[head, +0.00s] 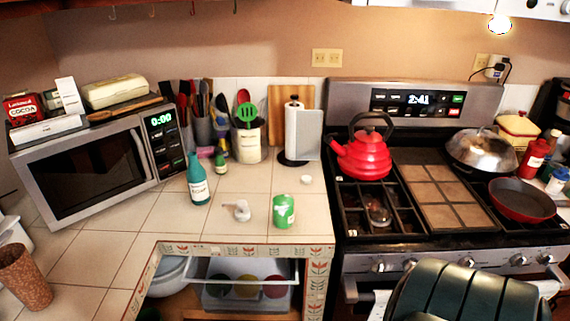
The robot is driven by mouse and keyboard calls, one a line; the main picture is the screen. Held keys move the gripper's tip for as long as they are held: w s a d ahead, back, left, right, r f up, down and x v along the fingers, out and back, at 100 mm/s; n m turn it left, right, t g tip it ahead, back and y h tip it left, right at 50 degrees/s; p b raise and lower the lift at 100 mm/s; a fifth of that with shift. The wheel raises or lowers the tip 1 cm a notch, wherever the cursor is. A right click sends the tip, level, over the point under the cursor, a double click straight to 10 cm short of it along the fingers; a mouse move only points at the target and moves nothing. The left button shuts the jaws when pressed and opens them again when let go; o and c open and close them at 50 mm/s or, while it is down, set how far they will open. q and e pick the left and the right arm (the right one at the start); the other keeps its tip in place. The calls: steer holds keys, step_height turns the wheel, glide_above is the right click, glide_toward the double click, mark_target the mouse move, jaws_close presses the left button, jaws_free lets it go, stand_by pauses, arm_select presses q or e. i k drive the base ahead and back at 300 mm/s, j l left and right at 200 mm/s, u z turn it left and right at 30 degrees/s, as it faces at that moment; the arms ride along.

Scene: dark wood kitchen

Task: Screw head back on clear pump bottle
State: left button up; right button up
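A small white pump-like piece (238,210) lies on the tiled counter, apart from any bottle. To its right stands a short green container (284,211) with a pale label; I cannot tell whether it is a clear bottle with green contents. A small white cap-like piece (306,179) lies behind it. A teal bottle (198,183) with a white label and narrow neck stands upright to the left. Which one is the clear pump bottle is not certain. Neither of my grippers shows in the head view.
A microwave (95,165) fills the left counter. A utensil crock (249,140) and a paper towel holder (295,135) stand at the back. The stove (345,225) holds a red kettle (366,155) and pans. A dark green ribbed shape (470,293) fills the lower right. The counter front is clear.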

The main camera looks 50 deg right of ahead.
mark_target(283, 202)
steer(key=z, duration=1.65)
steer(key=i+j, duration=0.1)
steer(key=i, duration=0.15)
steer(key=i+j, duration=0.15)
steer(key=i, duration=0.15)
